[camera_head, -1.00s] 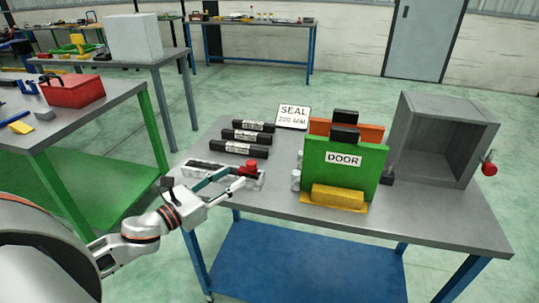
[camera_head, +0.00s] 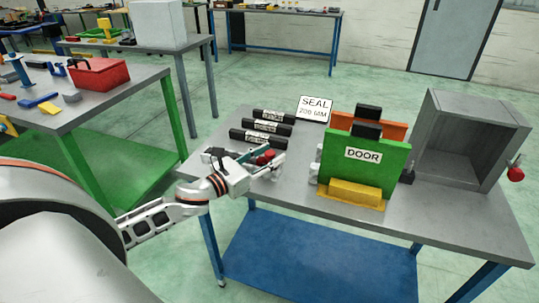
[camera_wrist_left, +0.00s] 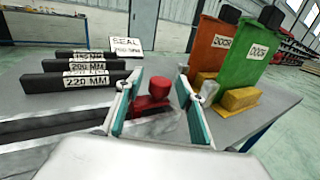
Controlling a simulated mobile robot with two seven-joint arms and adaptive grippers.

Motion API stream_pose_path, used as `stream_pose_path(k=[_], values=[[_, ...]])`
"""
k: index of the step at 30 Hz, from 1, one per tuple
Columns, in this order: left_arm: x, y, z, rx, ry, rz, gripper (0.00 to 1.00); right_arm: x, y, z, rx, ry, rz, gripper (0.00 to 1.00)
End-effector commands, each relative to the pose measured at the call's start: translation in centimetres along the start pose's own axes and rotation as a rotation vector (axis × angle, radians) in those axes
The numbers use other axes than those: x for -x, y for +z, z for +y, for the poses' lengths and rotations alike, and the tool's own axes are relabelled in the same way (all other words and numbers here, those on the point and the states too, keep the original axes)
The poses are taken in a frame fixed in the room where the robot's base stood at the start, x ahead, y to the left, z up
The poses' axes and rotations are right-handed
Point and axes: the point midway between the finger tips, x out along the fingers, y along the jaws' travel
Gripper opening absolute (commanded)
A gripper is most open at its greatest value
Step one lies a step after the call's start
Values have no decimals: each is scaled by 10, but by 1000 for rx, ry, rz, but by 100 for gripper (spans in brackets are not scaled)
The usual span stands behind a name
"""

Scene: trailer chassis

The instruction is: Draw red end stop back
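The red end stop (camera_head: 265,157) sits near the right end of a pale slotted rail on the grey table. In the left wrist view the red end stop (camera_wrist_left: 152,94) stands between the two teal fingers. My left gripper (camera_head: 268,161) has reached it in the head view. In the left wrist view my left gripper (camera_wrist_left: 157,88) is open, one finger on each side of the stop, with visible gaps. The rail's dark slot (camera_wrist_left: 60,126) runs left; my gripper hides part of the rail. My right gripper is not in view.
Several black labelled bars (camera_head: 258,137) lie behind the rail, near the SEAL sign (camera_head: 315,108). A green DOOR panel (camera_head: 365,160) with a yellow foot (camera_head: 355,194) stands to the right, before an orange panel (camera_head: 395,131). A grey open box (camera_head: 470,135) stands farther right.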

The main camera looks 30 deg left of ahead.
Motion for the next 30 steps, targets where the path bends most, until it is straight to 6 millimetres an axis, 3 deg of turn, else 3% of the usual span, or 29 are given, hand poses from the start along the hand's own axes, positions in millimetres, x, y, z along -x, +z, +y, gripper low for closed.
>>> stream_pose_path(k=[9,13,14,20,30], values=[[-2,0,0,1,0,1,38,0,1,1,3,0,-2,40],[-2,0,0,1,0,0,4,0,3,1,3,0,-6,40],[-2,0,0,1,0,1,0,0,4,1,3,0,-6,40],[-4,2,-6,2,-1,-1,0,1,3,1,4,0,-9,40],[-26,4,-48,1,0,-2,0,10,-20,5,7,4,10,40]])
